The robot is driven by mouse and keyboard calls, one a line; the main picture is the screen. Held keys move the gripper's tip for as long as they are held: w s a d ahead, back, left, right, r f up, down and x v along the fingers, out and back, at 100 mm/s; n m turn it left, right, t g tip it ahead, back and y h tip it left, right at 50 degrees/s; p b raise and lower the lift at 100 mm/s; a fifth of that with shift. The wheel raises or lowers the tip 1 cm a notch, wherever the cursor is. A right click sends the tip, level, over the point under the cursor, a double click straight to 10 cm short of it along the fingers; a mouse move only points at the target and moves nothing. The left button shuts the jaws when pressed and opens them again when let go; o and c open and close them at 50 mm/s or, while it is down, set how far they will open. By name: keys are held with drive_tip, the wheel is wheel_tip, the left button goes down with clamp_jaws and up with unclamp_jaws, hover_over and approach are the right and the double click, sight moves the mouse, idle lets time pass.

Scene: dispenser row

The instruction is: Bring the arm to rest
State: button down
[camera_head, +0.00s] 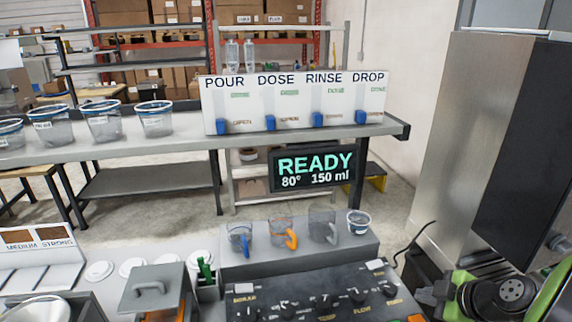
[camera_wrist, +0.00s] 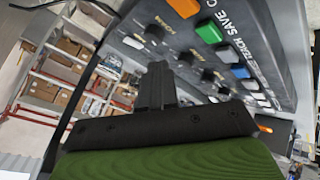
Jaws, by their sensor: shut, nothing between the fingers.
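My gripper (camera_wrist: 156,88) shows in the wrist view with its dark fingers together and nothing between them. It points toward the black control panel (camera_wrist: 200,60) with knobs and coloured buttons; whether it touches the panel I cannot tell. In the head view, part of my green and black arm (camera_head: 500,295) is at the lower right, beside the control panel (camera_head: 320,300). The gripper fingers are not clearly visible in the head view.
Several cups, one a clear cup with an orange handle (camera_head: 283,232), stand on the grey ledge behind the panel. A READY screen (camera_head: 314,168) hangs below. A steel cabinet (camera_head: 455,130) stands at right.

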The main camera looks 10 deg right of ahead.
drive_tip(key=s+a+r+m+g, duration=0.1)
drive_tip(key=a+r+m+g, duration=0.15)
drive_tip(key=a, duration=0.55)
drive_tip(key=s+a+r+m+g, duration=0.1)
drive_tip(key=s+a+r, duration=0.15)
drive_tip(key=a, duration=0.55)
drive_tip(key=s+a+r+m+h, duration=0.2)
drive_tip(key=s+a+m, duration=0.4)
drive_tip(key=s, duration=0.5)
drive_tip(key=shift+a+r+m, duration=0.15)
drive_tip(key=shift+r+m, duration=0.2)
drive_tip(key=shift+m, duration=0.6)
drive_tip(key=shift+s, duration=0.1)
